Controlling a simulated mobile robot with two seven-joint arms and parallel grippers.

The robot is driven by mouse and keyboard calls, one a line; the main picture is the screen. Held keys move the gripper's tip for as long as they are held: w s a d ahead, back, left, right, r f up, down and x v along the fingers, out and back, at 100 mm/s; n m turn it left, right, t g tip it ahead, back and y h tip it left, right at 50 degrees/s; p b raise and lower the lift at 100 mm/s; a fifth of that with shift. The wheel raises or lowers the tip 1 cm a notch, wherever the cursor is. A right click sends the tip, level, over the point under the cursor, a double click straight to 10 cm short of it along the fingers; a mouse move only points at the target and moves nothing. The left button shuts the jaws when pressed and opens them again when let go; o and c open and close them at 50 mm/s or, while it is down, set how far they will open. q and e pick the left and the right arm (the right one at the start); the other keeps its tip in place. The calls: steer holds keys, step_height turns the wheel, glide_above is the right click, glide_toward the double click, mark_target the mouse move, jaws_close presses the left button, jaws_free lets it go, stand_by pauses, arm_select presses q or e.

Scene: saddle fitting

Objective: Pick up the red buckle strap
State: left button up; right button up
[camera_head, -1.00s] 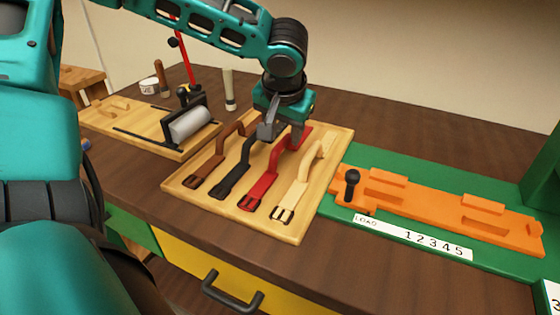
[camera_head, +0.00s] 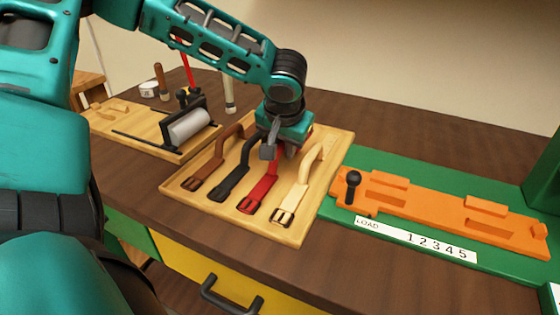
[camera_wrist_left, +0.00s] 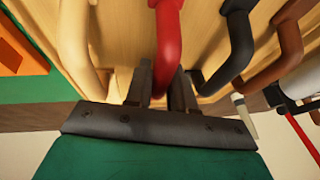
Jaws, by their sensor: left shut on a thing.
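The red buckle strap (camera_head: 260,189) lies in the wooden tray (camera_head: 245,228) between the black strap (camera_head: 236,174) and the cream strap (camera_head: 297,191). Its buckle end points toward the tray's front edge. My left gripper (camera_head: 279,150) is over the strap's raised far part and shut on it. In the left wrist view the red strap (camera_wrist_left: 168,40) runs down between the two dark fingers (camera_wrist_left: 160,88). The gripper hides the strap's far end in the head view. I cannot tell whether the strap has left the tray floor. My right gripper is not in view.
A brown strap (camera_head: 213,163) lies at the tray's left. An orange fixture (camera_head: 430,211) with a black knob (camera_head: 352,187) sits on a green base to the right. A wooden board with a grey roller (camera_head: 190,125) stands at the left, with upright tools behind.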

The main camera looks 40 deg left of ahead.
arm_select(q)
jaws_close()
